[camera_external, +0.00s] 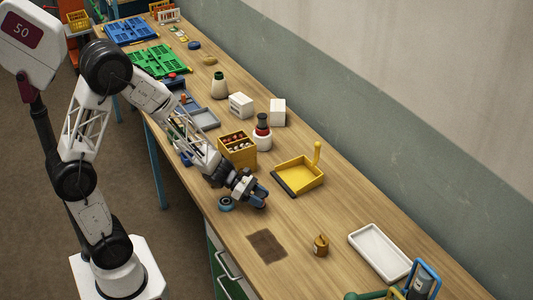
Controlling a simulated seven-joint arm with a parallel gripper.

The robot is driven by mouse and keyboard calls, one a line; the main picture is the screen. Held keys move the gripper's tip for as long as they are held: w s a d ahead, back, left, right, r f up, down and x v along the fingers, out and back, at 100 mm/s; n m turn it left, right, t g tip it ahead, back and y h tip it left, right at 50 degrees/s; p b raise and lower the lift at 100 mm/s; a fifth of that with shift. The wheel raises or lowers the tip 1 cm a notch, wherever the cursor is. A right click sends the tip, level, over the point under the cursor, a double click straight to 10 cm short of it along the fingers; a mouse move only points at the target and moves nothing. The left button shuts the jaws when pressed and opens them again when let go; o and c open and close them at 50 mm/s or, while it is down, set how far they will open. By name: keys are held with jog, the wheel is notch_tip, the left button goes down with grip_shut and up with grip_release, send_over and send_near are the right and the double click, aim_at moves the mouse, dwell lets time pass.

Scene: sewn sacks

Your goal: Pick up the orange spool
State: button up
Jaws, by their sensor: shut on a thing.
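My gripper (260,197) is low over the middle of the wooden table, near its front edge. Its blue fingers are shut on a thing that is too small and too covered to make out. No clear orange spool shows in the fingers. A small orange-brown piece (320,246) with a narrow top stands upright on the table, to the right of and nearer than the gripper, apart from it. I cannot tell whether it is a spool. A teal ring-shaped roll (225,204) lies just left of the gripper.
A yellow dustpan (304,177) lies right of the gripper. A yellow box (237,148) with small items and a white-and-red container (262,134) stand behind. A brown cloth patch (267,246) lies in front. A white tray (380,252) is at the right.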

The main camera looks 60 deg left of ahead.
jog(key=shift+r, duration=0.7)
jog(key=s, duration=0.5)
jog(key=s+a, duration=0.1)
jog(key=s, duration=0.4)
jog(key=s+a+r, duration=0.1)
jog(key=s, duration=0.4)
jog(key=shift+s+a+r, duration=0.1)
jog(key=shift+s+a, duration=0.05)
jog(key=shift+s, duration=0.25)
